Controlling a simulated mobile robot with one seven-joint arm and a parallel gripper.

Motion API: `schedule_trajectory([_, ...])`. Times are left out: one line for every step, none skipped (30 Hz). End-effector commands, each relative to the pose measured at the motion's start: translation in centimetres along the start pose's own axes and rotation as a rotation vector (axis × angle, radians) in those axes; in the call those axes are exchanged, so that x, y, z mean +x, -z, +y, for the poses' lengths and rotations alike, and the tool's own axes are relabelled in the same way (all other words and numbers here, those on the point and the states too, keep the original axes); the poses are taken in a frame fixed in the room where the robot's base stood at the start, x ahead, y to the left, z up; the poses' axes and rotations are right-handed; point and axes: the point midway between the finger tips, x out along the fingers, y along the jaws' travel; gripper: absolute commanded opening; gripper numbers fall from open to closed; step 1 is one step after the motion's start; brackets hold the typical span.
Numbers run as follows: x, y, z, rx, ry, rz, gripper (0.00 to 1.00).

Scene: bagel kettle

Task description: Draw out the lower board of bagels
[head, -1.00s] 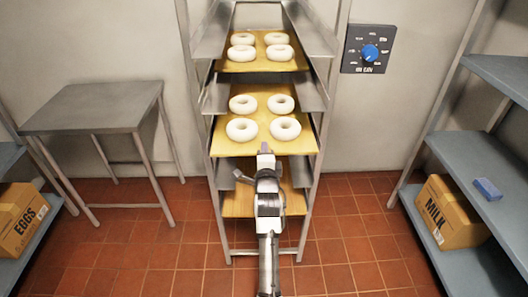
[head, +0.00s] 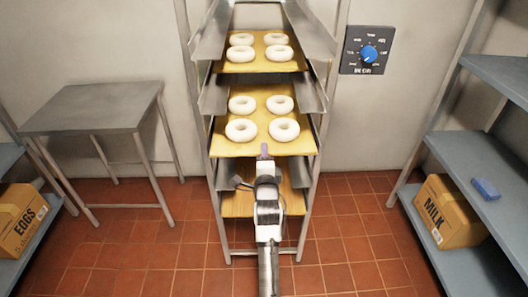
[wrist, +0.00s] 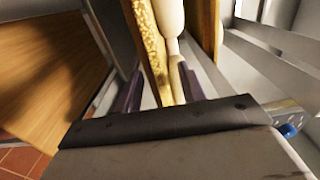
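The lower board with bagels (head: 222,143) lies on the middle level of the rack, with several white bagels (head: 241,130) on it. In the wrist view the dark fingers (wrist: 163,88) stand apart on either side of the board's edge (wrist: 153,55), with a pale bagel (wrist: 168,14) beyond. A gap shows beside the board, so the gripper looks open around the edge. The board appears level and inside the rack.
An upper board (head: 230,66) with bagels is above, and a bare board (head: 238,206) is below, partly hidden by my arm. A grey table (head: 95,108) stands left, with a clear top. Shelves (head: 478,195) stand right. The floor between is clear.

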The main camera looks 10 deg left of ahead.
Motion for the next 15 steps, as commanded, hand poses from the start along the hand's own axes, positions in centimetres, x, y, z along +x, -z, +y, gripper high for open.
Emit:
schedule_trajectory([-0.5, 0.0, -0.1, 0.000, -0.001, 0.000, 0.40])
schedule_trajectory([-0.7, 0.0, 0.0, 0.000, -0.001, 0.000, 0.40])
schedule_trajectory([-1.0, 0.0, 0.0, 0.000, -0.001, 0.000, 0.40])
schedule_trajectory([-1.3, 0.0, -0.1, 0.000, -0.001, 0.000, 0.40])
schedule_trajectory([-1.5, 0.0, -0.1, 0.000, 0.000, 0.000, 0.40])
schedule_trajectory([-1.8, 0.0, 0.0, 0.000, -0.001, 0.000, 0.40])
schedule_trajectory([-2.1, 0.0, 0.0, 0.000, -0.001, 0.000, 0.40])
schedule_trajectory([-2.3, 0.0, -0.1, 0.000, -0.001, 0.000, 0.40])
schedule_trajectory([-2.6, 0.0, -0.1, 0.000, 0.000, 0.000, 0.40])
schedule_trajectory([-2.9, 0.0, -0.1, 0.000, -0.001, 0.000, 0.40])
schedule_trajectory([-3.1, 0.0, 0.0, 0.000, -0.001, 0.000, 0.40])
schedule_trajectory([-3.4, 0.0, 0.0, 0.000, -0.001, 0.000, 0.40])
schedule_trajectory([-3.7, 0.0, -0.1, 0.000, 0.000, 0.000, 0.40])
schedule_trajectory([-3.9, 0.0, -0.1, 0.000, 0.000, 0.000, 0.40])
schedule_trajectory([-4.2, 0.0, 0.0, 0.000, -0.001, 0.000, 0.40])
